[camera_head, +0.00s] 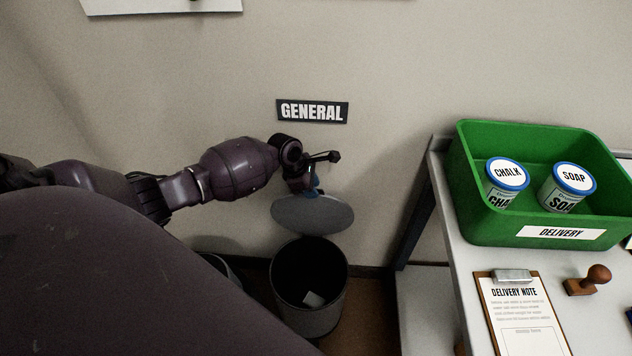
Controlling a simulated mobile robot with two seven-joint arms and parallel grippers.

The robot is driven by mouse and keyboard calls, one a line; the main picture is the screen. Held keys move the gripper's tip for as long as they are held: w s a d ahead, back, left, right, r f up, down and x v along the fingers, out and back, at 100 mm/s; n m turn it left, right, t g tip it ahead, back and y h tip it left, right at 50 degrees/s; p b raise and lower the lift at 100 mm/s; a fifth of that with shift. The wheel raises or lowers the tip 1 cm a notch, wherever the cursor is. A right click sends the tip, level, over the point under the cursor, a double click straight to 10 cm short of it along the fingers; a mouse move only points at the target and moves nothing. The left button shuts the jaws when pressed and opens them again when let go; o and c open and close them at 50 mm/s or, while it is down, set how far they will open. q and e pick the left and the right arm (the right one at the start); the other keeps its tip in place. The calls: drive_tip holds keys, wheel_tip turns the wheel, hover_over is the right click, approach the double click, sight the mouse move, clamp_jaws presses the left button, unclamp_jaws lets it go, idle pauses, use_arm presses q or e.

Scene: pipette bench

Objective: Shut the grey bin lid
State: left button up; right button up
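The grey bin (335,300) stands on the floor by the wall, below the GENERAL sign. Its mouth is uncovered and a pale scrap shows inside. The grey lid (313,216) is a flat oval, raised at the back of the bin, above the opening. My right gripper is not in view.
A second bin's rim (222,268) shows partly behind my body at the left. At the right, a table (462,290) holds a green DELIVERY crate (500,232) with two tubs, a clipboard (522,318) and a wooden stamp (588,281). Floor shows between bin and table.

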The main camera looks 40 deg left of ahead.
use_arm(q)
drive_tip(key=shift+w+d+f, duration=0.2)
drive_tip(key=shift+f, duration=0.35)
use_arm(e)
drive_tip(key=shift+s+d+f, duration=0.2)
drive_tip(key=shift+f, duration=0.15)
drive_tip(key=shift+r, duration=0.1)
use_arm(q)
drive_tip(key=shift+c, duration=0.5)
clamp_jaws()
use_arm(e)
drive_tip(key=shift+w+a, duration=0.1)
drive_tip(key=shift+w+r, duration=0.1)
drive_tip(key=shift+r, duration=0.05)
